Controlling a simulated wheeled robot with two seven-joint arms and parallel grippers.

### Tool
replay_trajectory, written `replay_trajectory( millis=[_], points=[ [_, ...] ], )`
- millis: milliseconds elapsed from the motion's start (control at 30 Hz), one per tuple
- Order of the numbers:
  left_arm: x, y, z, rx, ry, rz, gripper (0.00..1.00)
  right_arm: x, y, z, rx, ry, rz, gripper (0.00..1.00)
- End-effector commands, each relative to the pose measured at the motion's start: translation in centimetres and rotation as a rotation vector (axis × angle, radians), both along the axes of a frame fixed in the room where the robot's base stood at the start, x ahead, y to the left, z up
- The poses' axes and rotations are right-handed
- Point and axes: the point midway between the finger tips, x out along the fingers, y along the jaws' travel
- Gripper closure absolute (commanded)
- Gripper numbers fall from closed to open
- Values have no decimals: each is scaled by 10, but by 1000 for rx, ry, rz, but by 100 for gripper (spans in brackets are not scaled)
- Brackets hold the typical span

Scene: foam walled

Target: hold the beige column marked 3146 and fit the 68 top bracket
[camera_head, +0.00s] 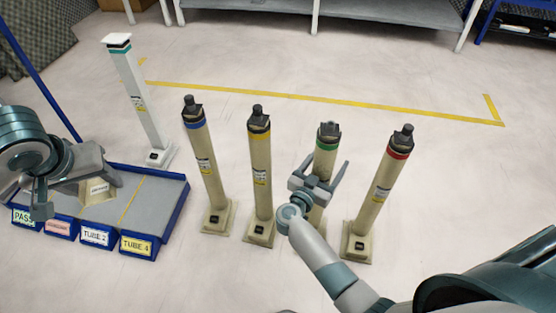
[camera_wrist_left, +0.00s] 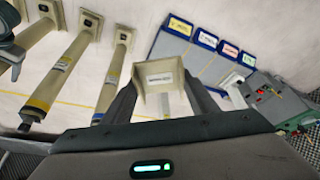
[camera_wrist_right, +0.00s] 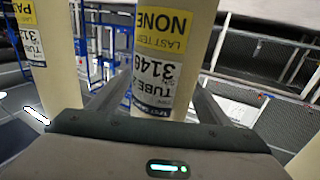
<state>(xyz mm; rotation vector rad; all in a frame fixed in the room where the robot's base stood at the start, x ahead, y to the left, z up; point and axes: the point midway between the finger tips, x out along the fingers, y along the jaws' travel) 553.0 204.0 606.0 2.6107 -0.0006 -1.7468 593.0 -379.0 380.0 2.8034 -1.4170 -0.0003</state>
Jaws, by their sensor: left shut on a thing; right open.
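The beige column marked 3146 (camera_wrist_right: 165,70) stands between the fingers of my right gripper in the right wrist view, its label upside down. In the head view it appears to be the green-banded column (camera_head: 325,160), upright on a square base, partly hidden by my right gripper (camera_head: 321,172). That gripper is open around it. My left gripper (camera_head: 80,190) is shut on a small beige bracket with a white label (camera_wrist_left: 160,77), above the blue-edged tray. The bracket (camera_head: 98,190) is partly hidden in the head view; its label is too small to read.
Beige columns with blue (camera_head: 208,165), yellow (camera_head: 260,165) and red (camera_head: 378,190) bands stand beside it. A white column (camera_head: 138,95) stands at the back left. The tray (camera_head: 160,205) has labelled blue bins. Floor behind the columns is clear up to a grey bench (camera_head: 380,12).

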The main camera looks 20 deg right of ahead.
Motion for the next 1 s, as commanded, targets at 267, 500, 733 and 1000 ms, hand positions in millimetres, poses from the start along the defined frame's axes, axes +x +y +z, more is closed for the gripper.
replay_trajectory(
  millis=[267,500,733,1000],
  points=[
    [0,0,0,0,-1,0,73,0,0,0,0,0,0,69],
    [0,0,0,0,-1,0,73,0,1,0,0,0,0,100],
    [0,0,0,0,-1,0,73,0,1,0,0,0,0,100],
    [4,-7,1,-2,-1,-15,73,0,1,0,1,1,0,100]
  ],
)
